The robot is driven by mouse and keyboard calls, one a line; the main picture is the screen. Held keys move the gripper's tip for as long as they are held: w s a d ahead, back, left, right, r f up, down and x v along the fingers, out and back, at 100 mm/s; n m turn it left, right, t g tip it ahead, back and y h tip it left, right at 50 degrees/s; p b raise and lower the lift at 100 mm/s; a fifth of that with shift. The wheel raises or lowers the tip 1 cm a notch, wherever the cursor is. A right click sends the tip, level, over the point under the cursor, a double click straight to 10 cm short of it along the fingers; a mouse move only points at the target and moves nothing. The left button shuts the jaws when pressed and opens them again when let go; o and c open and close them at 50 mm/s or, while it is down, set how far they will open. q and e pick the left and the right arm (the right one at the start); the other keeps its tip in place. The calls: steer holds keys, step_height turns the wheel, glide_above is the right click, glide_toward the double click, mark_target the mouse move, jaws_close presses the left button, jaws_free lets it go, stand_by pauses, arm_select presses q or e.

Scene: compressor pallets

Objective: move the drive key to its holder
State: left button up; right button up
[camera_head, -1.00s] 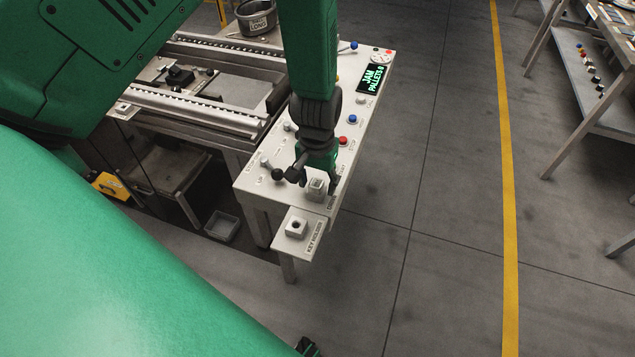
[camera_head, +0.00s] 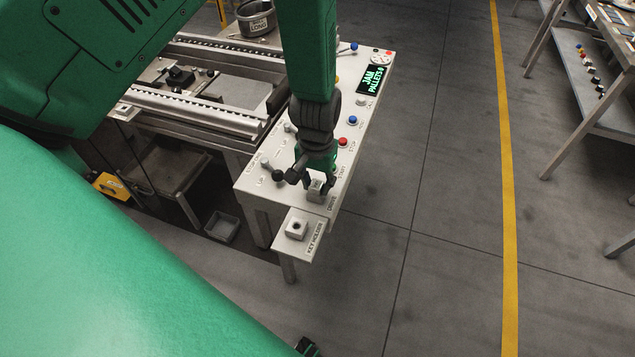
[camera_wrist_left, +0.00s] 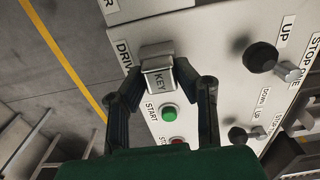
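The drive key (camera_head: 315,190) is a light grey block at the near end of the white control panel (camera_head: 262,185). In the left wrist view the key (camera_wrist_left: 158,82) reads "KEY" and sits in a grey mount by the "DRIVE" label. My left gripper (camera_head: 319,187) is down at the key. In the wrist view its fingers (camera_wrist_left: 165,78) stand open on both sides of the key, with a gap visible on the right side. The key holder (camera_head: 297,229) is a pale square block with a dark hole, empty, on a small shelf just nearer than the panel.
Beside the key are a green START button (camera_wrist_left: 168,111), a red stop button (camera_head: 342,141) and black-knobbed levers (camera_wrist_left: 260,57). A conveyor (camera_head: 200,105) runs behind to the left. The floor right of the panel is clear up to a yellow line (camera_head: 507,180).

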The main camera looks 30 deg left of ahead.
mark_target(317, 184)
arm_select(q)
jaws_close()
steer(key=shift+r, duration=0.15)
steer(key=shift+r+p, duration=2.7)
steer(key=shift+r, duration=0.2)
